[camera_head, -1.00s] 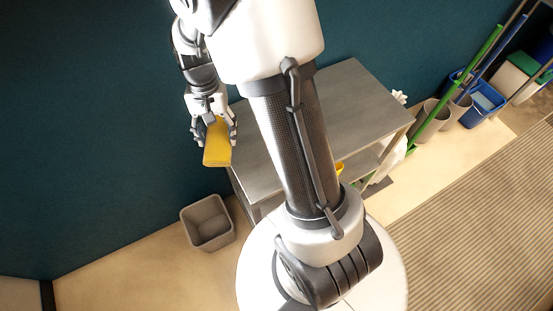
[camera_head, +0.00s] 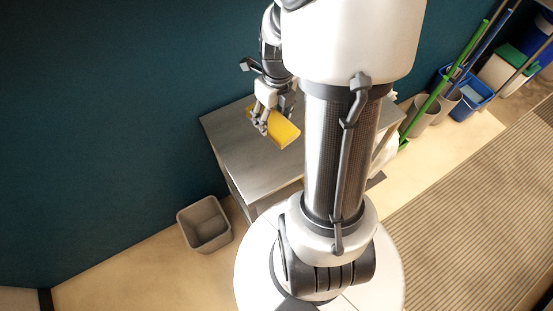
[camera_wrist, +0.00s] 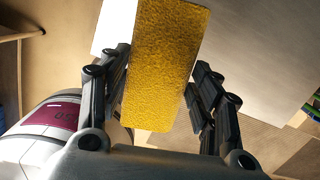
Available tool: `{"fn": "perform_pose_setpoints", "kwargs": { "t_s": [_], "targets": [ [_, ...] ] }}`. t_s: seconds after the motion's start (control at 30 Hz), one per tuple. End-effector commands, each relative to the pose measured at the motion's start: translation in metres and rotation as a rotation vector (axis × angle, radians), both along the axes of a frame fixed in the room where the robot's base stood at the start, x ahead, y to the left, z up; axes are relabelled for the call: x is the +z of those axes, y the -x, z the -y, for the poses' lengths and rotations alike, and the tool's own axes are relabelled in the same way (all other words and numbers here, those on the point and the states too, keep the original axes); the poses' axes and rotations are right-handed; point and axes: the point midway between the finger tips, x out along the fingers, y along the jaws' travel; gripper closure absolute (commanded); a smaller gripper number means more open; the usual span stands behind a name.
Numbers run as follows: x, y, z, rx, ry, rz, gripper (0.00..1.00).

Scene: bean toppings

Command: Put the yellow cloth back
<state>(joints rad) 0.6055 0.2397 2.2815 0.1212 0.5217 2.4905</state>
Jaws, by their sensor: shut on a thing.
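The yellow cloth (camera_head: 279,129) is a flat, folded rectangle with a rough, textured face. My gripper (camera_head: 268,122) is shut on it and holds it over the left part of the grey metal table (camera_head: 240,160). In the head view I cannot tell how high above the table top it is. In the wrist view, the cloth (camera_wrist: 165,65) fills the space between the two dark fingers of my gripper (camera_wrist: 158,95), and its far end passes the top of the picture. My arm hides the right part of the table.
A grey bin (camera_head: 204,225) stands on the floor left of the table. At the upper right are a blue bucket (camera_head: 470,95), grey bins and a green pole (camera_head: 440,85). A teal wall (camera_head: 110,120) runs behind the table. The visible table top is clear.

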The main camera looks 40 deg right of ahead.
Motion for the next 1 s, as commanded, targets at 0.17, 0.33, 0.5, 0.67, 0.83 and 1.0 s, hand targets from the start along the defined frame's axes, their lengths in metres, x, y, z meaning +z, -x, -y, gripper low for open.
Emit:
{"fn": "perform_pose_setpoints", "kwargs": {
  "t_s": [0.17,0.33,0.5,0.67,0.83,1.0],
  "targets": [
    [0.001,0.007,0.007,-0.15,-0.001,0.002,0.65],
    [-0.023,0.009,0.008,-0.183,-0.004,-0.001,0.65],
    [-0.071,0.009,0.007,-0.182,-0.004,-0.003,0.65],
    [-0.114,0.009,0.007,-0.181,-0.003,-0.002,0.65],
    [-0.147,0.008,0.008,-0.179,-0.001,0.001,0.65],
    [-0.157,0.008,0.008,-0.18,-0.001,0.002,0.65]
  ]
}}
